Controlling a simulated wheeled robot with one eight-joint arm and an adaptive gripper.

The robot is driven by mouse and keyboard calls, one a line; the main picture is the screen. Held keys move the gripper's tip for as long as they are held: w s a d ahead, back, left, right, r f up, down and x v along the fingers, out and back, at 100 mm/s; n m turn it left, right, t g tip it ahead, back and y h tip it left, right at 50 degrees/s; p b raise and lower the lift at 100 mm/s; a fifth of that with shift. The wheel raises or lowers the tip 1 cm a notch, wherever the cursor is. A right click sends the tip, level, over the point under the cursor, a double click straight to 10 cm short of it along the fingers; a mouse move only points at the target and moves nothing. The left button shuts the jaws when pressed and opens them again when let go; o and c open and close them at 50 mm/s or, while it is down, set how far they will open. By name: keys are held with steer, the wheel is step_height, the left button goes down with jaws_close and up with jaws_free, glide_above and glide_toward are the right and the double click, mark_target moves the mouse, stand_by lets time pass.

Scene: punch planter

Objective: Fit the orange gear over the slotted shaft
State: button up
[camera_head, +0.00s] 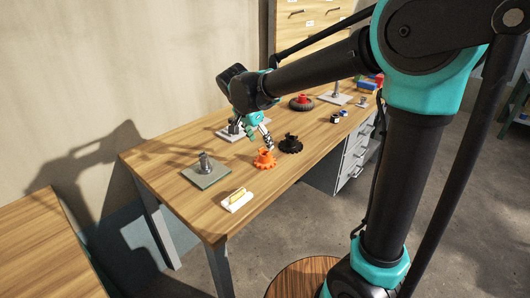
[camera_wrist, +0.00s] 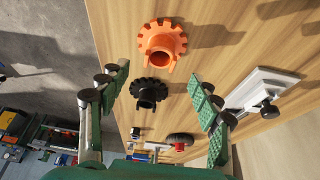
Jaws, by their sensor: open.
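The orange gear (camera_head: 265,159) lies on the wooden table with its hub up, and it shows near the top of the wrist view (camera_wrist: 152,45). My gripper (camera_head: 261,139) is open and empty, above the table just behind the gear. In the wrist view its fingers (camera_wrist: 158,82) are spread wide, with the gear beyond their tips. A grey upright shaft (camera_head: 205,162) stands on a square plate (camera_head: 210,181) left of the gear. Another plate with a post (camera_head: 232,127) is partly hidden behind my gripper. A third post (camera_head: 336,88) stands farther back. I cannot tell which is slotted.
A black gear (camera_head: 291,145) lies close right of the orange gear. A white block with a yellow bar (camera_head: 238,199) sits near the front edge. A black ring with a red hub (camera_head: 302,101) and small parts (camera_head: 340,115) lie farther back. Bare wood separates the left plate and orange gear.

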mark_target(265, 151)
steer(key=x, duration=0.7)
steer(key=shift+s, duration=0.1)
jaws_close()
steer(key=c, duration=0.7)
jaws_free()
steer(key=c, duration=0.7)
steer(key=shift+r, duration=0.2)
steer(key=shift+r, duration=1.3)
steer(key=shift+a, duration=0.15)
